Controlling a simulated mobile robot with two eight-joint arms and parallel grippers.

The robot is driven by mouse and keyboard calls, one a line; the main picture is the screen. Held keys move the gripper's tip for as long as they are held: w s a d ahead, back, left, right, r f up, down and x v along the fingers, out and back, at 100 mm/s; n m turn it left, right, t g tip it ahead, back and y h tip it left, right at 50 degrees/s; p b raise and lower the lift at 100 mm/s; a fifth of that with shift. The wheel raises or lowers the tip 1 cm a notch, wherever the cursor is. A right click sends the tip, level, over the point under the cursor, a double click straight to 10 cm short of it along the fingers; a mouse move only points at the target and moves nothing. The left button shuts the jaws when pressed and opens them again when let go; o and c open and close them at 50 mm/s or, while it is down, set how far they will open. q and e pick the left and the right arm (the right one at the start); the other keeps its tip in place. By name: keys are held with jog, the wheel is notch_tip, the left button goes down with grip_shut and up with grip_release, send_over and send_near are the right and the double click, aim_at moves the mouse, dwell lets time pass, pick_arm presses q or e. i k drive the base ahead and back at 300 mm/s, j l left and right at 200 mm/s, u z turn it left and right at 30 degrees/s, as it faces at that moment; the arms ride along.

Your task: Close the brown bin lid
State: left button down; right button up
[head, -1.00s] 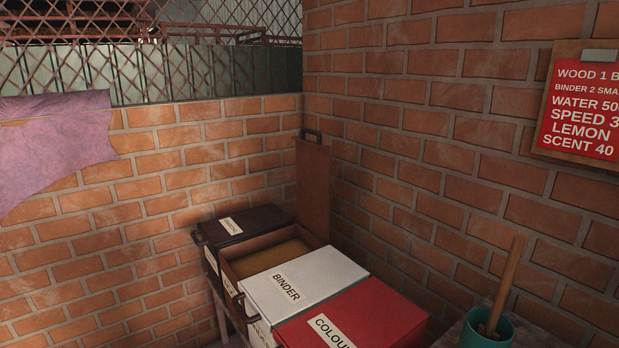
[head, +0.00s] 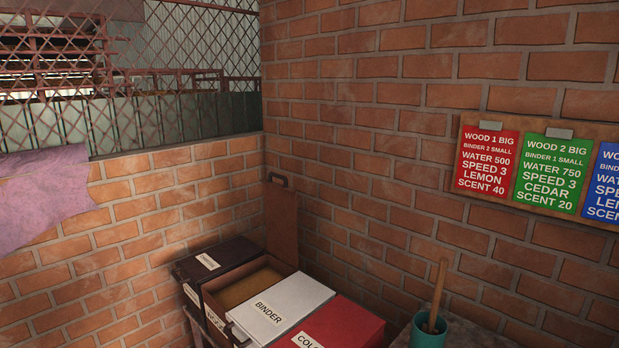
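The brown bin (head: 205,300) stands in the corner in the head view, between a dark bin and the white binder bin. Its brown lid (head: 281,226) is open and stands upright near the right brick wall. A dark handle (head: 277,180) is at the lid's top edge. Brownish-yellow contents (head: 243,284) show inside the bin. Neither of my grippers is in view.
The dark bin (head: 225,257), the white BINDER bin (head: 284,306) and a red bin (head: 345,327) have shut lids. A teal pot (head: 428,334) with a wooden stick stands to the right. Recipe cards hang on a board (head: 545,221).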

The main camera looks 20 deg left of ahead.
aim_at(280, 203)
jog(key=i+j+z, duration=0.15)
jog(key=j+z, duration=0.2)
jog(key=z, duration=0.15)
jog(key=j+z, duration=0.8)
jog(key=j, duration=0.7)
